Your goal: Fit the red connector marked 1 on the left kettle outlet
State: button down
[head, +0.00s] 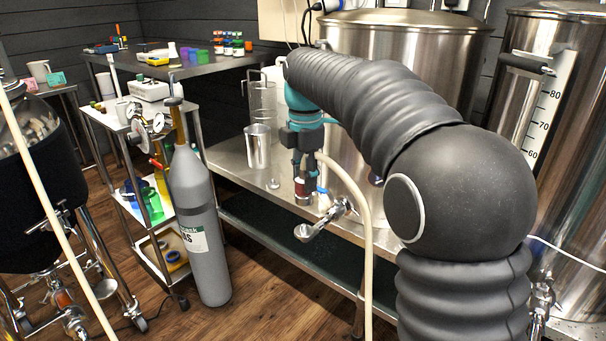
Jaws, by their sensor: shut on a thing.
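My gripper (304,189) points down over the front of the steel bench and is shut on a small red connector (300,187) with a metal lower end. Its mark cannot be read. The left kettle (345,130) is the large steel vessel behind my arm. A metal valve with a downturned spout (322,218), apparently the kettle outlet, stands out at the bench's front edge. The connector is just behind and above it in the picture; I cannot tell whether they touch. My arm hides much of the kettle.
A pale hose (361,220) hangs right of the valve. A steel cup (258,147) and a wire-like tall holder (262,102) stand left on the bench (228,160). A grey gas cylinder (200,220) and a cart stand further left. Another kettle (560,150) is at right.

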aim_at(304, 198)
notch_tip(304, 198, down, 4)
jog(key=b, duration=0.3)
jog(key=shift+f+b, duration=0.5)
jog(key=shift+f, duration=0.4)
jog(key=shift+f+b, duration=0.45)
jog(key=shift+f, duration=0.85)
dwell(0.7)
jog(key=c, duration=0.6)
grip_release()
jog(key=shift+c, duration=0.2)
jog(key=shift+r, duration=0.15)
